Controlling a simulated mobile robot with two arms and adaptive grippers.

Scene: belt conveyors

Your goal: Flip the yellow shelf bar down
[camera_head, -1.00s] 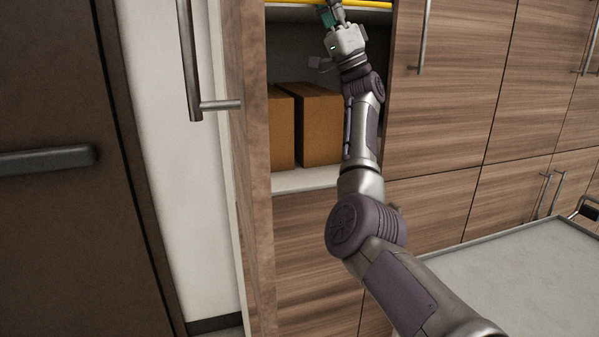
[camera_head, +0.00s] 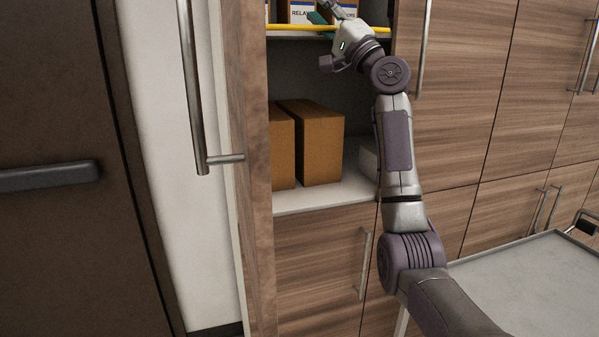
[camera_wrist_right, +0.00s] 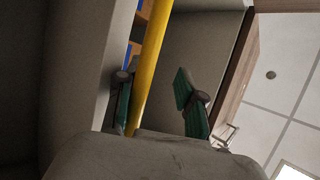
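The yellow shelf bar (camera_head: 290,27) runs across the front of the upper shelf in an open cabinet, just above the shelf edge. My right gripper (camera_head: 327,12) is at the bar, partly cut off by the top edge of the head view. In the right wrist view its two green fingers (camera_wrist_right: 158,103) are spread apart. The yellow bar (camera_wrist_right: 152,60) shows between them, closer to the left finger; I cannot tell whether it touches. My left gripper is not in view.
Labelled boxes (camera_head: 301,12) stand behind the bar on the upper shelf. Brown cartons (camera_head: 318,148) stand on the lower shelf (camera_head: 325,194). An open cabinet door with a long handle (camera_head: 195,90) is at left. A grey tray-like surface (camera_head: 540,285) lies at lower right.

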